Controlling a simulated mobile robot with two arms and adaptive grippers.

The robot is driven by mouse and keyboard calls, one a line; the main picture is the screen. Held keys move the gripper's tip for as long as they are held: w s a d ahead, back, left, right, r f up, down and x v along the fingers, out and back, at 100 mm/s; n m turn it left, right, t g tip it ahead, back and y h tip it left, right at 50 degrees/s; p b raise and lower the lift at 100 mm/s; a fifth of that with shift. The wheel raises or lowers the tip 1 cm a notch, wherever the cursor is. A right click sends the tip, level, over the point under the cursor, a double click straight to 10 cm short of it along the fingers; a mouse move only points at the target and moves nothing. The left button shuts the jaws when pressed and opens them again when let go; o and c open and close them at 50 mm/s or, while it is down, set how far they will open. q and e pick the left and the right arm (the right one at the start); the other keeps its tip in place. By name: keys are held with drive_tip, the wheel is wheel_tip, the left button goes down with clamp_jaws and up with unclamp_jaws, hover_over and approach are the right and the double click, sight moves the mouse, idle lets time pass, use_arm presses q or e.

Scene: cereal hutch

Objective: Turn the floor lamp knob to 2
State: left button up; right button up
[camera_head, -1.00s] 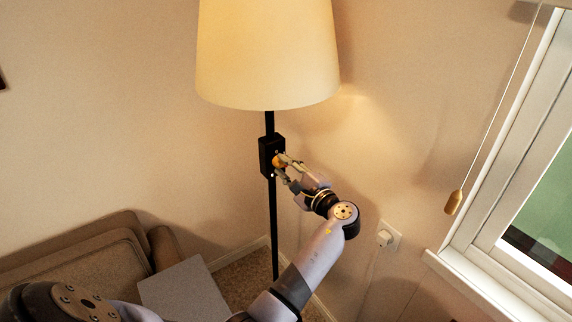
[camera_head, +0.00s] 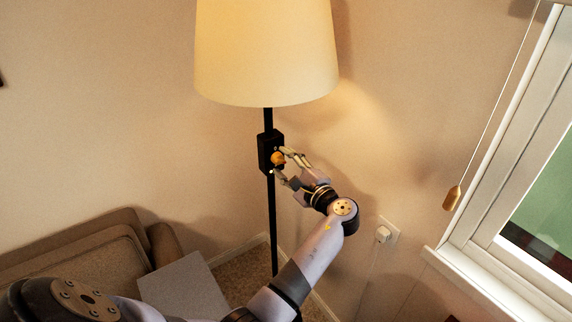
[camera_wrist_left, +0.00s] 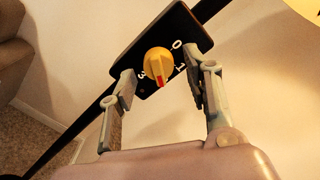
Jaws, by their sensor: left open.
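The floor lamp (camera_head: 266,60) has a cream shade and a thin black pole. A black control box (camera_head: 266,143) on the pole carries an orange-yellow round knob (camera_head: 278,159). In the left wrist view the knob (camera_wrist_left: 157,60) has a red pointer aimed downward, between the printed 1 and 3. I can read 0, 1 and 3; no 2 is legible. My left gripper (camera_head: 282,162) is open in front of the box. In the wrist view its fingers (camera_wrist_left: 160,84) stand on either side of the knob, apart from it. My right gripper is not in view.
A brown sofa (camera_head: 85,250) and a grey flat-topped surface (camera_head: 185,288) are at lower left. A wall outlet with a plug (camera_head: 386,234) is right of my arm. A window (camera_head: 520,170) with a hanging cord pull (camera_head: 452,198) is at far right.

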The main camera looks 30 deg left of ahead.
use_arm(q)
drive_tip(key=v, duration=0.7)
drive_tip(key=shift+d, duration=0.3)
drive_tip(key=shift+s, duration=0.1)
drive_tip(key=shift+d, duration=0.1)
